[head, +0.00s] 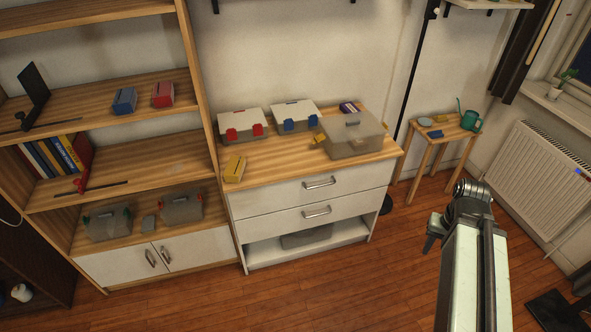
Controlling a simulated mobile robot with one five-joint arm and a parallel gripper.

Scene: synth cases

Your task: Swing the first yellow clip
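A box with a greyish, see-through look (362,147) stands at the right end of the dresser top. A small yellow clip (319,139) shows at its left front corner; whether it is open or shut is too small to tell. Any other clip on this box is not clear to me. My gripper (431,243) is at the right, at the end of my raised arm, in front of the dresser's right side and apart from the box. It looks dark and small, and its fingers cannot be made out.
A yellow block-like thing (235,168) lies at the dresser's left front. Boxes with red clips (243,124) and blue clips (295,116) stand behind. A small dark-blue thing (348,107) lies behind the greyish box. A stool (446,132) holds a green watering can (471,121). The floor before the dresser is clear.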

